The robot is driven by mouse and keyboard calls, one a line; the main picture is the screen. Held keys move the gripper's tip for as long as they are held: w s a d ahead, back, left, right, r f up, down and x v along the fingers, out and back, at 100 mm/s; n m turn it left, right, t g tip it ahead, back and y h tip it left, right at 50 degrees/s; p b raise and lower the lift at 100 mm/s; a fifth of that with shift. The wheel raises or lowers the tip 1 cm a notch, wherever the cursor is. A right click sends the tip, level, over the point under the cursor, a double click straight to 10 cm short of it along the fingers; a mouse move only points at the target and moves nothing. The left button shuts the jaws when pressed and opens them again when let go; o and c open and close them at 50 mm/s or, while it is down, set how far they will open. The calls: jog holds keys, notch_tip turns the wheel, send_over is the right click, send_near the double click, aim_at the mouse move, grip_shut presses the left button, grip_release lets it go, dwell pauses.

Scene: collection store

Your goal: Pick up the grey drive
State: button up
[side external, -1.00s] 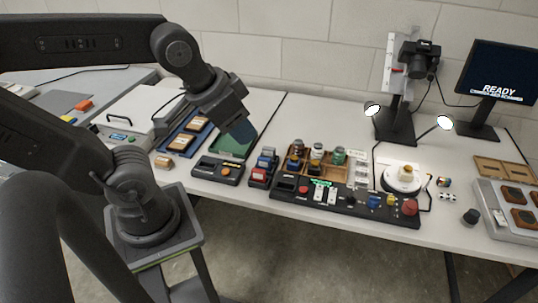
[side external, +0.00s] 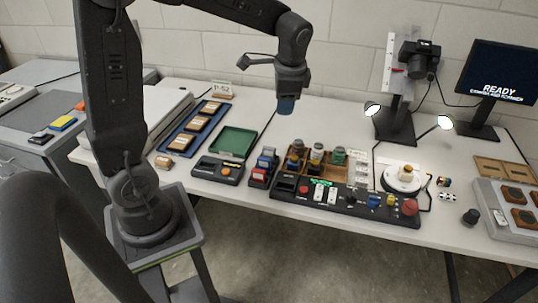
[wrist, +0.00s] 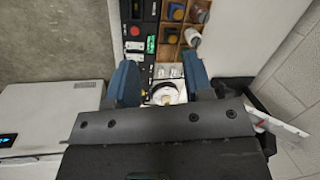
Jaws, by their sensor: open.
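A small dark grey block (side external: 41,137), which looks like the grey drive, lies on the grey cabinet (side external: 20,146) at the far left in the side view. A yellow-and-blue block (side external: 62,123) and an orange one (side external: 82,105) lie beyond it. My gripper (side external: 286,107) hangs above the back of the white table, far to the right of these blocks, pointing down. In the wrist view my gripper (wrist: 160,82) has its two blue fingers spread with nothing held between them. The grey block is not identifiable in the wrist view.
The white table (side external: 330,119) holds a blue tray (side external: 172,149) of labelled pieces, a green tray (side external: 233,141), a black control panel (side external: 340,204) and a wooden sorting box (side external: 299,165). A camera stand (side external: 393,122) and monitor (side external: 497,72) stand at the back right.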

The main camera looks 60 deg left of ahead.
jog(key=w+a+f+m+g, duration=0.4)
jog(key=w+a+f, duration=0.2)
jog(key=a+f, duration=0.5)
send_over(270, 147)
jog(key=shift+y, duration=0.3)
jog(key=f, duration=0.8)
jog(key=shift+w+d+f, duration=0.25)
jog(key=shift+w+d, duration=0.15)
jog(key=shift+t, duration=0.3)
jog(key=shift+w+d+x, duration=0.1)
jog(key=shift+d+x, duration=0.05)
jog(key=shift+x, duration=0.85)
jog(key=shift+w+d+x, duration=0.1)
jog(key=shift+x, duration=0.95)
jog(key=shift+w+d+x, duration=0.1)
jog(key=shift+d+x, duration=0.05)
jog(key=shift+x, duration=0.85)
jog(key=shift+f, duration=0.15)
grip_shut()
